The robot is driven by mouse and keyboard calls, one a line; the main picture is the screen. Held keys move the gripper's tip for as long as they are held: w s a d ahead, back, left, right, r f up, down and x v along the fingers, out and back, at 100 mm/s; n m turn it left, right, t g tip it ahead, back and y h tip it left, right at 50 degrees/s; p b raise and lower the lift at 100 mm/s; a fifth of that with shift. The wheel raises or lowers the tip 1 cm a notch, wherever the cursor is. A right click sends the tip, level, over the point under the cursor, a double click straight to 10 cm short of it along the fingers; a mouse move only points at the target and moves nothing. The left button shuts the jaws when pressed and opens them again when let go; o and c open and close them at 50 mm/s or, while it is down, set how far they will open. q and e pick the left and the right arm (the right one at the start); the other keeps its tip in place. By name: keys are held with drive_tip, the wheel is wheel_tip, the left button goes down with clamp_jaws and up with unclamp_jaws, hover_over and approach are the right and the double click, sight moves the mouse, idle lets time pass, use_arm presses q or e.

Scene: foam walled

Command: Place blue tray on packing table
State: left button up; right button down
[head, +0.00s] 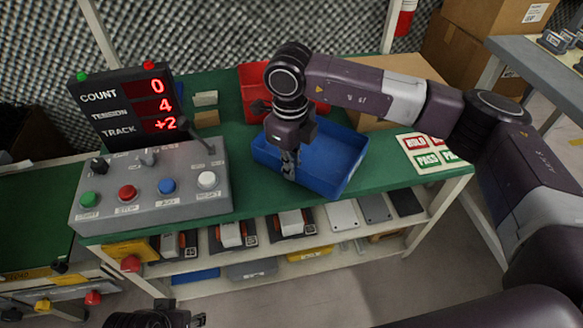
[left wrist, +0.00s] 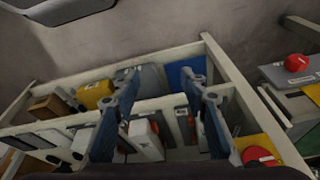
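The blue tray (head: 338,158) is an open rectangular bin at the green-topped table (head: 225,165) in the head view, near its front edge. Whether it rests flat is unclear. My right gripper (head: 289,172) points down at the tray's near left wall, its fingers overlapping that rim. The fingers show almost edge-on, so whether they are closed on the wall is unclear. My left gripper (left wrist: 162,105) is open and empty in the left wrist view, facing the shelf below the table. No label shows which table is the packing table.
A red bin (head: 252,80) stands behind the tray. The control box (head: 150,185) and display (head: 128,105) are on the left. A grey table (head: 545,65) stands far right. The lower shelf (head: 235,275) holds several parts.

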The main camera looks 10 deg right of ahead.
use_arm(q)
drive_tip(key=shift+s+f, duration=0.15)
use_arm(e)
drive_tip(key=c, duration=2.2)
unclamp_jaws()
use_arm(q)
drive_tip(key=shift+r, duration=0.4)
use_arm(e)
drive_tip(key=shift+o, duration=0.2)
drive_tip(key=shift+f, duration=0.1)
use_arm(q)
drive_tip(key=shift+a, duration=0.1)
use_arm(e)
drive_tip(key=shift+r, duration=0.4)
use_arm(q)
wheel_tip(320, 180, down, 6)
drive_tip(key=p, duration=0.1)
drive_tip(key=shift+w, duration=0.25)
use_arm(e)
wheel_tip(320, 180, up, 12)
drive_tip(key=shift+f, duration=0.25)
drive_tip(key=shift+s, duration=0.1)
